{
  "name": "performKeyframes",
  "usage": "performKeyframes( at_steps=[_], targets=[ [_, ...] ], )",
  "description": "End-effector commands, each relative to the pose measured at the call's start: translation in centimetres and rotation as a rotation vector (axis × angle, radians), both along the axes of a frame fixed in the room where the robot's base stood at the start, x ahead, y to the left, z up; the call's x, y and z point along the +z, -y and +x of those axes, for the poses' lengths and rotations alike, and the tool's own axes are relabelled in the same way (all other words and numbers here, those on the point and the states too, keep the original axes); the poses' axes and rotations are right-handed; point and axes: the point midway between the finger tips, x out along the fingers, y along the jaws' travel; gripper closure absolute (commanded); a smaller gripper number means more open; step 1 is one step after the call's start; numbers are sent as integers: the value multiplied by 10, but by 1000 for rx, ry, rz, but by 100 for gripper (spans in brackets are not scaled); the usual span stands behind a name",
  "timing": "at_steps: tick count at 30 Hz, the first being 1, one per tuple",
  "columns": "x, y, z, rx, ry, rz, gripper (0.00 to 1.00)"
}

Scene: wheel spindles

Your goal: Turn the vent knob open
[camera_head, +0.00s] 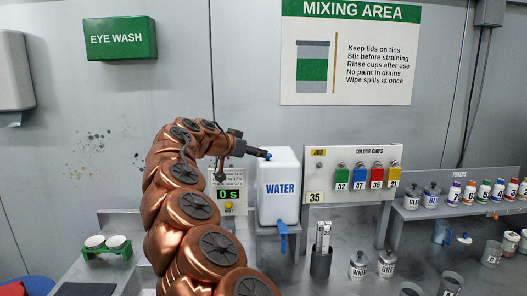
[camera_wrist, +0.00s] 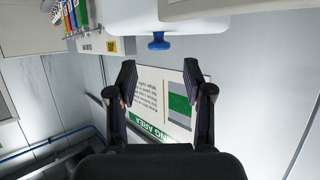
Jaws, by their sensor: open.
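The white water container (camera_head: 278,188) stands on a raised grey stand, with a blue tap (camera_head: 283,238) low on its front. The blue vent knob (camera_wrist: 158,41) sticks out from the container's top, and the container's white body (camera_wrist: 205,18) fills the upper part of the wrist view. In the head view, the knob (camera_head: 268,156) is small and partly hidden by my gripper (camera_head: 261,153). My gripper (camera_wrist: 160,75) is open and empty in the wrist view. Its fingers point toward the knob, which appears centred beyond the fingertips and not between them.
A colour chip board (camera_head: 352,172) with hanging tags stands right of the container. A timer panel (camera_head: 228,192) reading 0 s is at its left. A dark cup (camera_head: 321,262) and labelled tins (camera_head: 358,265) stand in front. The wall with the mixing sign (camera_head: 350,55) is behind.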

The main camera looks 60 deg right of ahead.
Motion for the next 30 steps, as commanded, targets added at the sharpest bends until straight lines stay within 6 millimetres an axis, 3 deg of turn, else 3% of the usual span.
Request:
performKeyframes(
  at_steps=[9, 22, 30],
  targets=[
    [-14, 36, -5, -2, -2, 3, 49],
    [-18, 42, -5, -1, 1, 2, 49],
    [-18, 42, -5, -1, 0, 2, 76]
  ],
)
